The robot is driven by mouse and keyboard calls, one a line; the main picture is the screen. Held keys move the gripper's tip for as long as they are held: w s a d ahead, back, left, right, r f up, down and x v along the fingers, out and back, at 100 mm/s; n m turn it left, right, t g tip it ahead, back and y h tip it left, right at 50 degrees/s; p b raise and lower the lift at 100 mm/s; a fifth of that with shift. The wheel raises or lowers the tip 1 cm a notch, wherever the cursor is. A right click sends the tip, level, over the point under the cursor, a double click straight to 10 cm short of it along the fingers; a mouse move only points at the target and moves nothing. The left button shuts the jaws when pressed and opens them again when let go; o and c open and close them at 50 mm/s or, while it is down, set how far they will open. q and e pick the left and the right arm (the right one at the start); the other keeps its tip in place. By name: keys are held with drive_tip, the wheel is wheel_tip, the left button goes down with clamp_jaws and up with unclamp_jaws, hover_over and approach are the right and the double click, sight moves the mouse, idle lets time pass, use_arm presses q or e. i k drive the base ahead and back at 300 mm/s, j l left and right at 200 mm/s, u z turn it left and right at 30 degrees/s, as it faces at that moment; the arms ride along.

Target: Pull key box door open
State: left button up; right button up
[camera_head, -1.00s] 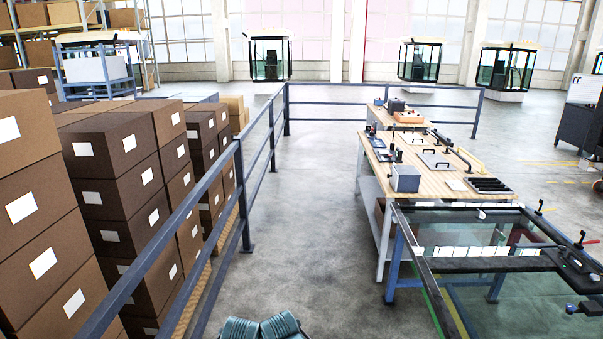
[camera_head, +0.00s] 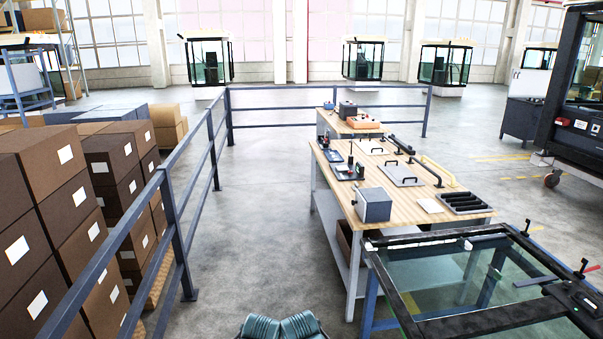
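A small grey box (camera_head: 373,204) stands upright at the near left corner of the wooden workbench (camera_head: 408,217). It may be the key box, but I cannot tell for sure. No open door shows on it, and its far sides are hidden. Neither of my grippers can be made out in the head view. Only teal parts of my own body show at the bottom edge, well short of the bench.
A glass-topped frame (camera_head: 470,318) stands at the near right. A blue-grey railing (camera_head: 175,222) runs along the left, with stacked brown cartons (camera_head: 62,155) behind it. Clear floor (camera_head: 262,220) lies between railing and bench. A dark cab (camera_head: 567,110) stands at the right edge.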

sight(360, 205)
drive_tip(key=i+l+z, duration=0.4)
drive_tip(key=i+l, duration=0.3)
drive_tip(key=i, duration=0.15)
drive_tip(key=i+j+z, duration=0.15)
drive_tip(key=i+j, duration=0.25)
drive_tip(key=i, duration=0.15)
drive_tip(key=i+j+z, duration=0.2)
drive_tip(key=i+j, duration=0.3)
drive_tip(key=i+j+z, duration=0.15)
drive_tip(key=i+j, duration=0.35)
drive_tip(key=i+j+z, duration=0.2)
drive_tip(key=i+j, duration=0.2)
drive_tip(key=j, duration=0.25)
